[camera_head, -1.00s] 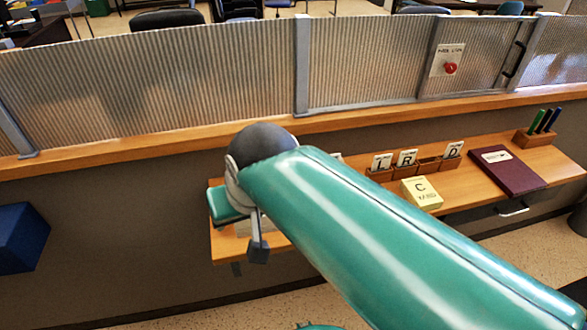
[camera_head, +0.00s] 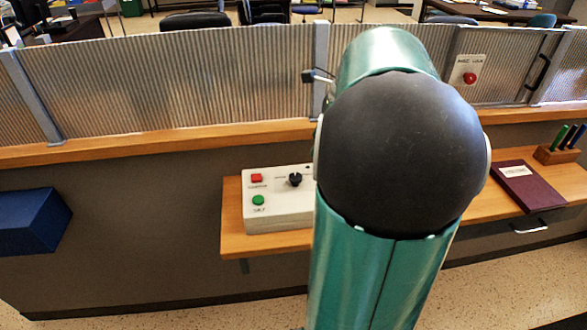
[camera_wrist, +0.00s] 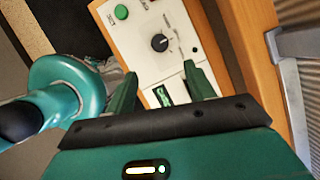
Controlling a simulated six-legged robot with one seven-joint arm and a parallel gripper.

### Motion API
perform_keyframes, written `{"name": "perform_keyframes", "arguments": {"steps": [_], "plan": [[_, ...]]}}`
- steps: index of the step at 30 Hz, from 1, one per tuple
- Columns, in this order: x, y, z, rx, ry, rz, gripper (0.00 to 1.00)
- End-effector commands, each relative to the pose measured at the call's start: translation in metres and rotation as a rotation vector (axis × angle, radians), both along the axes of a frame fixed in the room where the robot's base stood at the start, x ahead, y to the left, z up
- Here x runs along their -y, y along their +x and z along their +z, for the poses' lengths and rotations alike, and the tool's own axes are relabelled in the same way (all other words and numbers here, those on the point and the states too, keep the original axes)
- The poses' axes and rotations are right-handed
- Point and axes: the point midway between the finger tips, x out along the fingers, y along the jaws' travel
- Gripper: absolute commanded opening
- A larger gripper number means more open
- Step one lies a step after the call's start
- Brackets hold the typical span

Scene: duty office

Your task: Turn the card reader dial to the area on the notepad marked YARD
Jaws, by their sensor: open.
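The card reader is a pale box (camera_head: 275,212) on the wooden shelf, left of my arm. It has a red button, a green button and a black dial (camera_head: 294,180). In the wrist view the dial (camera_wrist: 159,43) shows beyond my fingertips, with a small lit green display (camera_wrist: 162,95) nearer my gripper. I cannot tell which mark the dial points to. My gripper (camera_wrist: 161,69) is open and empty, its two green fingers apart and not touching the dial. The notepad is hidden behind my arm in the head view.
A maroon book (camera_head: 530,184) and a pen block (camera_head: 557,152) stand on the shelf at the right. A ribbed glass screen (camera_head: 180,85) with a red button sign (camera_head: 468,77) rises behind the ledge. A blue box (camera_head: 30,222) is at the far left.

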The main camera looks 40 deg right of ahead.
Motion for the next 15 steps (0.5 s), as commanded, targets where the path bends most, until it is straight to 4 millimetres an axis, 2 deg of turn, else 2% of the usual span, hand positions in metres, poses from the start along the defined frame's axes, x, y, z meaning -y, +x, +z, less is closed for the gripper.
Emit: {"name": "perform_keyframes", "arguments": {"steps": [15], "plan": [[-0.027, 0.029, -0.092, -0.003, 0.000, 0.007, 0.54]]}}
